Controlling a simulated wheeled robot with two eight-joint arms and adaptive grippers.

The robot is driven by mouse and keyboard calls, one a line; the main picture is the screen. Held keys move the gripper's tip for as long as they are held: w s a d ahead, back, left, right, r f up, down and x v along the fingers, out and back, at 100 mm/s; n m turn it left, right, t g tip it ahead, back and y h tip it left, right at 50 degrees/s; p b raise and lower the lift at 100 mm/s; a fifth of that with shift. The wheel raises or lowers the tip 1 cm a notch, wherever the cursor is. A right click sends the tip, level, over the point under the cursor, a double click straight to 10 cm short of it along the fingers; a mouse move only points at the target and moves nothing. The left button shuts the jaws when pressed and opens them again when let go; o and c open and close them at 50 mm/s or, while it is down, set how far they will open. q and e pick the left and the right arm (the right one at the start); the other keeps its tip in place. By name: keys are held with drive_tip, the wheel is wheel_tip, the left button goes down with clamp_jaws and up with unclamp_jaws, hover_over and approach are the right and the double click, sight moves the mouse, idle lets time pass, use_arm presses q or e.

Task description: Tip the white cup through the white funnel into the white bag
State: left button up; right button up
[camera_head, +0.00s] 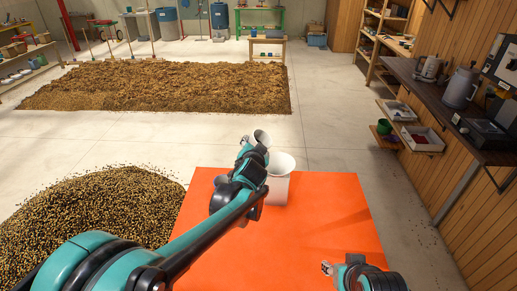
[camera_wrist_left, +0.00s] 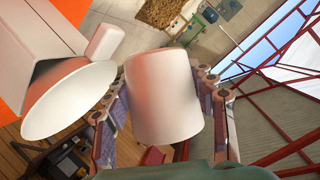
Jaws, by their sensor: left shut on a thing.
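The white cup (camera_head: 262,136) is in my left gripper (camera_head: 248,143), above the orange table's far edge. In the left wrist view the cup (camera_wrist_left: 162,98) sits between both fingers of the left gripper (camera_wrist_left: 164,100), which is shut on it. Its contents are hidden. The white funnel (camera_head: 282,162) sits at the top of the white bag (camera_head: 275,190), just right of and below the cup in the head view. The funnel's wide rim (camera_wrist_left: 68,100) shows beside the cup, apart from it, in the left wrist view. My right gripper (camera_head: 327,267) is low at the right; its fingers are too small to read.
The orange table top (camera_head: 320,215) is otherwise clear. A bean heap (camera_head: 85,215) lies at the left and a wide bed of beans (camera_head: 165,85) farther back. A wall counter (camera_head: 440,95) with appliances and shelves runs along the right.

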use_arm(q)
drive_tip(key=shift+f+m+y+b, duration=0.2)
drive_tip(key=shift+m+y+b, duration=0.15)
drive_tip(key=shift+m+y, duration=0.05)
drive_tip(key=shift+r, duration=0.1)
drive_tip(key=shift+a, duration=0.1)
drive_tip(key=shift+f+m+t+y+b, duration=0.3)
drive_tip(key=shift+f+m+t+b, duration=0.25)
drive_tip(key=shift+m+b, duration=0.25)
drive_tip(key=shift+w, duration=0.1)
drive_tip(key=shift+r, duration=0.1)
